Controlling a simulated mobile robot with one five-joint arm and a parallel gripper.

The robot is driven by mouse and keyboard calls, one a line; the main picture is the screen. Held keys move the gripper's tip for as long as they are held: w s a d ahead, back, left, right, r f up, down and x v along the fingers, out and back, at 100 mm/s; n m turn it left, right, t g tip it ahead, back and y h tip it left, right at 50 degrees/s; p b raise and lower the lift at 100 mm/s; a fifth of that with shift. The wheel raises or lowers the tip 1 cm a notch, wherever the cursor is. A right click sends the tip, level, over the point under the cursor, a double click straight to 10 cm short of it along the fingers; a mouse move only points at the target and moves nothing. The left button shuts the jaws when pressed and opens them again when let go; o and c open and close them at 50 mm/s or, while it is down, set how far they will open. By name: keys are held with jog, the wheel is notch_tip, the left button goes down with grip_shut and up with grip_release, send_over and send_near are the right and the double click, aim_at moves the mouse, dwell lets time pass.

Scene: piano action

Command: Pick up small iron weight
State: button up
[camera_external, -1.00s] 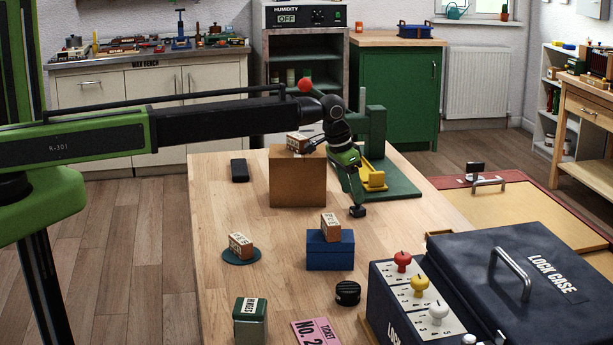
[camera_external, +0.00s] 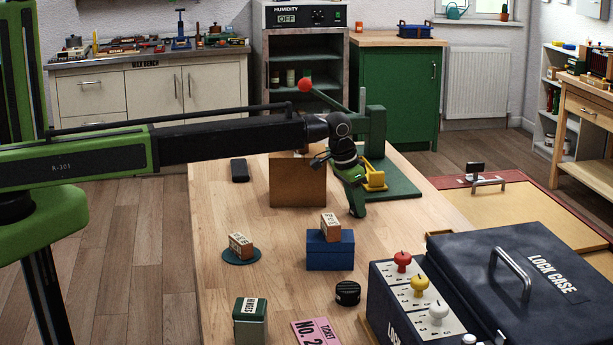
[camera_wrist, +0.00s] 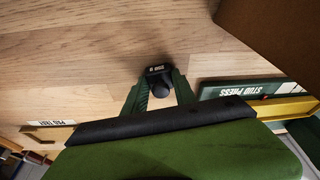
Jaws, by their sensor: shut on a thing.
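The small iron weight (camera_wrist: 158,72) is black, with a round knob and a small pale label. In the wrist view it sits between the fingertips of my gripper (camera_wrist: 160,84), which are shut on its knob. In the external view my gripper (camera_external: 357,212) points down at the wooden table, right of the brown box, and the weight is hidden there behind the fingers. Whether the weight touches the table cannot be told.
The brown box (camera_external: 298,187) stands close left of my gripper. The green stud press (camera_external: 400,187) with a yellow part stands close behind and right. A blue box (camera_external: 330,252), a black round tin (camera_external: 348,292) and the lock case (camera_external: 500,270) are nearer the camera.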

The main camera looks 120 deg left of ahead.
grip_shut()
notch_tip(320, 180, up, 5)
jog(key=p, duration=0.5)
jog(key=shift+r, duration=0.1)
jog(key=w+d+r+p, duration=0.4)
jog(key=d+r+p, duration=0.1)
jog(key=d, duration=0.6)
jog(key=shift+r+p, duration=0.35)
jog(key=shift+p, duration=0.15)
